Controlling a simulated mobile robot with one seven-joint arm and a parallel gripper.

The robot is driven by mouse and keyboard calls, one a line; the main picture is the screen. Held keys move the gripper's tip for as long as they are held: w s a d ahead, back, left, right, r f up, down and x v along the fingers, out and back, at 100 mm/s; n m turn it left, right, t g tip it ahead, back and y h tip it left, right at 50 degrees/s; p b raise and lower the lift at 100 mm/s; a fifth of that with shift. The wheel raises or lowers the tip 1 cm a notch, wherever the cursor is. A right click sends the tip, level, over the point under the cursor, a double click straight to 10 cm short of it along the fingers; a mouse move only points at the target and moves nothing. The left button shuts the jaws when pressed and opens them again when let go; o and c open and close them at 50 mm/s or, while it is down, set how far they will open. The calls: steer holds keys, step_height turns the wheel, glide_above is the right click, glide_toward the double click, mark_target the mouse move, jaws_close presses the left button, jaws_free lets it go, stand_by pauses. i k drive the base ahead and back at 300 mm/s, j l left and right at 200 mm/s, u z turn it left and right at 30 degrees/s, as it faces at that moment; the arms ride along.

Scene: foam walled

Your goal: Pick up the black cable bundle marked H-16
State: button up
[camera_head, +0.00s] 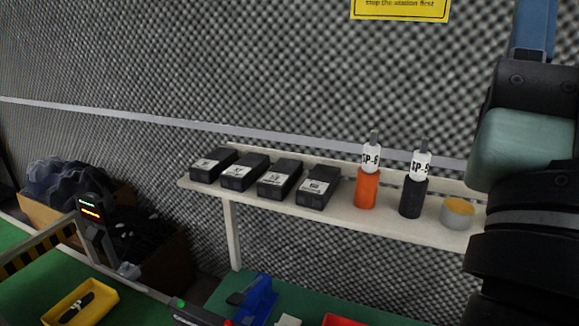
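I cannot make out an H-16 mark anywhere in this view. A dark heap (68,188) lies in a cardboard box at the left, and another black heap (150,240) lies in a box beside it. I cannot tell whether either holds cable bundles. My arm fills the right edge of the view, but my gripper is not in view.
A white shelf (340,211) on the foam wall bears several black boxes (281,179), an orange bottle (367,188), a black bottle (412,197) and a round tin (457,212). Below are a green bench (30,295), a yellow tray (80,303) and a blue tool (257,298).

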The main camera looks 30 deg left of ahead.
mark_target(78, 305)
steer(key=u, duration=0.4)
steer(key=j+u, duration=0.15)
steer(key=u, duration=0.6)
steer(key=i+j+u, duration=0.1)
steer(key=u, duration=0.25)
steer(key=i+j, duration=0.45)
steer(key=j, duration=0.2)
steer(key=i+j+u, duration=0.1)
steer(key=i+j, duration=0.35)
steer(key=j, duration=0.15)
